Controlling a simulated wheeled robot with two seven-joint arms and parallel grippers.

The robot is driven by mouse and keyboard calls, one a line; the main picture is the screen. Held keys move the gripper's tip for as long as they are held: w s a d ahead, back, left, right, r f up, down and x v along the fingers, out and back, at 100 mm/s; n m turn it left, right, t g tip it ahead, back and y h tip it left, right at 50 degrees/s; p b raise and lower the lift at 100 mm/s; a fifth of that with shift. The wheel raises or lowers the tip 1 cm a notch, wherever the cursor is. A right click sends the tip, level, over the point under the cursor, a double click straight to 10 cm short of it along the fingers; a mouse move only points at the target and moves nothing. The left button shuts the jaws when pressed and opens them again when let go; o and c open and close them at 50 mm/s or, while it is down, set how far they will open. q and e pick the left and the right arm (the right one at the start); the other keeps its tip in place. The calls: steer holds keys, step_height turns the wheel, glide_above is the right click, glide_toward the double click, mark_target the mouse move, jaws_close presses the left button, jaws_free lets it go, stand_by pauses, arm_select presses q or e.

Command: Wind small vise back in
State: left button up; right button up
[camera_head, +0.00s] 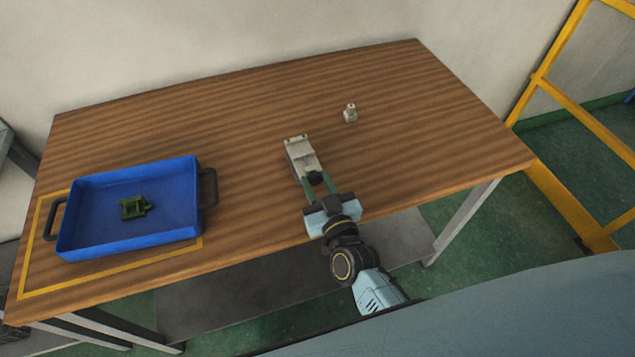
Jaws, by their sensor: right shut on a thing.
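The small vise (301,156) is a grey metal body lying on the wooden table, a little right of the middle. Its near end has a dark round knob or handle (315,177). My right gripper (318,181) reaches in from the table's front edge, with its green fingers shut on that dark handle. My gripper's fingers partly hide the handle and the vise's near end. How far the vise jaws stand apart is too small to tell. My left gripper is not in view.
A blue tray (88,187) with dark handles stands at the left inside a yellow outline, holding a green part (134,207). A small metal fitting (350,113) stands behind and right of the vise. The table's (430,130) right side is clear. A yellow railing (570,84) stands beyond.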

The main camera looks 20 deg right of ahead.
steer(key=shift+m+p, duration=0.4)
steer(key=shift+m, duration=1.8)
steer(key=o, duration=1)
steer(key=s, duration=0.9)
steer(key=s+d, duration=0.1)
steer(key=s, duration=0.3)
steer(key=shift+s, duration=0.2)
